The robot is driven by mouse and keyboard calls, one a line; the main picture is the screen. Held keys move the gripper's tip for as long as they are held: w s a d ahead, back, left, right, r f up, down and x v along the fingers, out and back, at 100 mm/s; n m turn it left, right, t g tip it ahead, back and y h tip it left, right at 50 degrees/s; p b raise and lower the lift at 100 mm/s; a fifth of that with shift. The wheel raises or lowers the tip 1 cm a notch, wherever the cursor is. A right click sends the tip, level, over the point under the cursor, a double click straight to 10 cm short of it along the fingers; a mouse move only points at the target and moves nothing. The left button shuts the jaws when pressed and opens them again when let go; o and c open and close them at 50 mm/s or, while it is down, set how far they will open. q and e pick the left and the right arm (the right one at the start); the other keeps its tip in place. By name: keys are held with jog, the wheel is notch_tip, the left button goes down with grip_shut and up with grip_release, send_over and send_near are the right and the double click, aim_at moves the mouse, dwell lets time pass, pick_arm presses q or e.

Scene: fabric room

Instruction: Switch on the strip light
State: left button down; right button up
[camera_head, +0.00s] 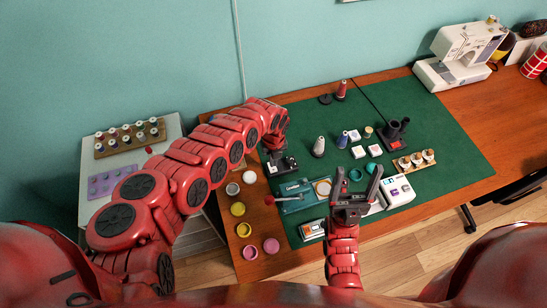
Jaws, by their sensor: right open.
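I cannot pick out the strip light or its switch with certainty. A thin pale vertical line (239,45) runs up the teal wall, and only the lower edge of a pale item (345,1) shows at the top of the picture. My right gripper (358,171) is open over the front of the green mat (445,140). It is beside a white box with coloured buttons (399,191). My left gripper (283,164) is low at the mat's left edge, beside the teal tool (298,197). Its fingers are too small and dark to read.
A white sewing machine (462,55) stands at the back right. Spools and small white blocks (357,152) stand mid-mat. Several coloured pots (238,209) line the wooden table's left end. A white cabinet (165,133) with a spool rack stands at left. The mat's right part is clear.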

aim_at(274, 170)
pick_arm(q)
jog(key=shift+w+f, duration=0.1)
jog(key=shift+f, duration=0.15)
jog(key=shift+f+b, duration=1.95)
jog(key=shift+b, duration=0.05)
jog(key=shift+r, duration=0.1)
notch_tip(274, 170, up, 3)
jog(key=shift+r+p, duration=0.2)
jog(key=shift+p, duration=0.95)
jog(key=shift+r, duration=0.25)
jog(key=shift+f, duration=0.1)
